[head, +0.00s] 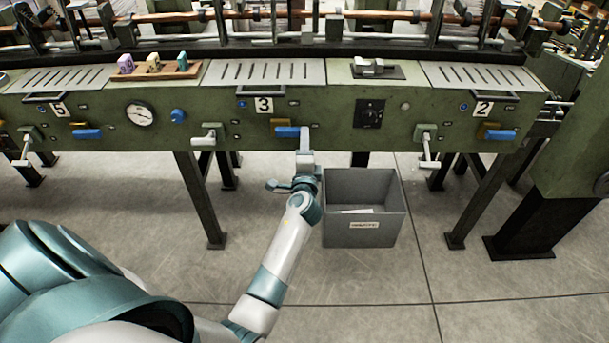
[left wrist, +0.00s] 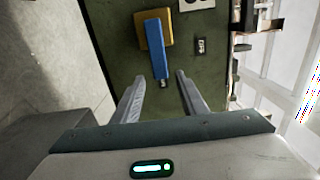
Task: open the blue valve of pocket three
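The blue valve of pocket three (head: 287,131) is a blue lever on a brass-coloured base, under the number 3 plate (head: 264,104) on the green machine front. It lies roughly level in the head view. My left gripper (head: 304,138) is at the right end of this lever. In the left wrist view the blue lever (left wrist: 155,47) points toward my left gripper (left wrist: 160,79), whose two fingers are apart. The lever's tip is near the opening between the fingertips. I cannot tell whether they touch. My right gripper is not in view.
A grey bin (head: 364,235) stands on the floor just right of my left arm. Other blue levers (head: 87,133) (head: 500,134) sit at the neighbouring pockets. A grey handle (head: 208,137) juts out left of pocket three, and a black dial (head: 369,113) is to its right.

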